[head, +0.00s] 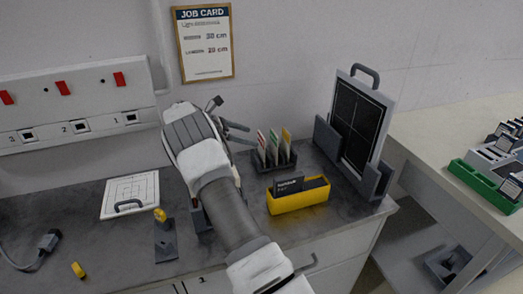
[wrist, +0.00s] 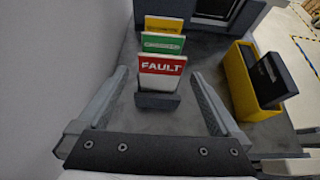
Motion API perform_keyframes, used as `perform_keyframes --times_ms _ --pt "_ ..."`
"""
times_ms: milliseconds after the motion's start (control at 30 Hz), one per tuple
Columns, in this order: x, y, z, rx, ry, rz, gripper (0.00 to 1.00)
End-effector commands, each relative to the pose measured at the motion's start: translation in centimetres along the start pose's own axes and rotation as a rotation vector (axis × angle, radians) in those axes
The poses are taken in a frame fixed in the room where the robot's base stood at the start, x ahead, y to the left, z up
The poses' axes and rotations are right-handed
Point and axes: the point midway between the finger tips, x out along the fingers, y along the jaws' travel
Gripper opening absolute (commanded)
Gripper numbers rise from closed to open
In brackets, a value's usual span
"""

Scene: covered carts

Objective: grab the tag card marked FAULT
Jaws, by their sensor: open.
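The FAULT card (wrist: 161,65) is a white tag card with a red label and white lettering. It stands upright, nearest in a row of cards in a dark rack (wrist: 158,101). Green (wrist: 163,43) and yellow (wrist: 165,24) cards stand behind it. In the head view the red card (head: 261,142) is leftmost in the rack (head: 275,165). My gripper (wrist: 160,76) is open and empty, its fingers spread to either side of the FAULT card in the wrist view. I cannot tell whether the fingertips reach the card. My gripper (head: 236,131) also shows left of the rack in the head view.
A yellow bin (head: 298,200) holding a dark block stands close in front of the rack. A framed dark panel (head: 357,120) stands in a grey holder to the right. The wall is close behind. A clipboard-like white plate (head: 130,195) lies to the left.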

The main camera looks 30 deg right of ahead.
Motion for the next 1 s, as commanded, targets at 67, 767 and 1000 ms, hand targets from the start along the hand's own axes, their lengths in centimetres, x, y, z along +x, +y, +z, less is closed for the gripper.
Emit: perform_keyframes --times_ms 67,767,1000 --pt "1.2 -0.2 0.3 0.001 0.001 -0.004 1.0" --pt "4.2 -0.2 0.5 0.001 0.0 0.0 0.53" --pt "4.2 -0.2 0.5 0.001 0.0 0.0 0.1"
